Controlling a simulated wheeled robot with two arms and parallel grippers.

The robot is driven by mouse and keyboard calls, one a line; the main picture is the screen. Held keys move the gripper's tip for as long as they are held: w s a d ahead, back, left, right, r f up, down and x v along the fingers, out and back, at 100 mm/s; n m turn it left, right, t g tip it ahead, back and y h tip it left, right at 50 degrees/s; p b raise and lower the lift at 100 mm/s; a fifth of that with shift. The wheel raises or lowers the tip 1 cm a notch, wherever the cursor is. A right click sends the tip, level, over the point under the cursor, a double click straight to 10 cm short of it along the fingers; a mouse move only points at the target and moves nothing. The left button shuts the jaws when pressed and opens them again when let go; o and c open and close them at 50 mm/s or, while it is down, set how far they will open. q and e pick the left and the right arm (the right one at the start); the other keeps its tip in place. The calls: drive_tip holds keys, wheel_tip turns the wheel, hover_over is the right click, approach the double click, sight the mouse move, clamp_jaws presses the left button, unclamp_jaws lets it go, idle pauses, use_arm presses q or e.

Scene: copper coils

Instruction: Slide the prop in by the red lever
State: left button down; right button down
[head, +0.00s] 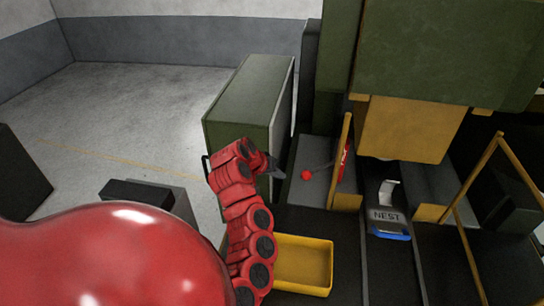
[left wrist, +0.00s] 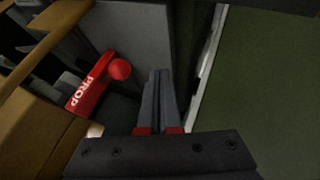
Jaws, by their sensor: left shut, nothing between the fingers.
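The red lever's round knob (head: 306,175) sits on a thin rod that runs right to a red piece (head: 344,160) beside a yellow post. In the left wrist view the red piece (left wrist: 90,85) reads PROP, with the red knob (left wrist: 120,69) at its upper right end. My left gripper (head: 277,170) is to the left of the knob, apart from it, beside the green cabinet. In the left wrist view its fingers (left wrist: 160,73) are together and empty, with the knob to their left. My right gripper is not in view.
A green cabinet (head: 245,105) stands close behind and left of my left gripper. An open yellow tray (head: 303,262) is in front. A grey block marked NEST (head: 386,215) sits right of the prop, under a large yellow block (head: 412,128). Yellow bars (head: 470,178) slant at right.

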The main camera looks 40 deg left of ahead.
use_arm(q)
drive_tip(key=w+d+p, duration=0.3)
drive_tip(key=w, duration=0.1)
drive_tip(key=shift+f+p, duration=0.3)
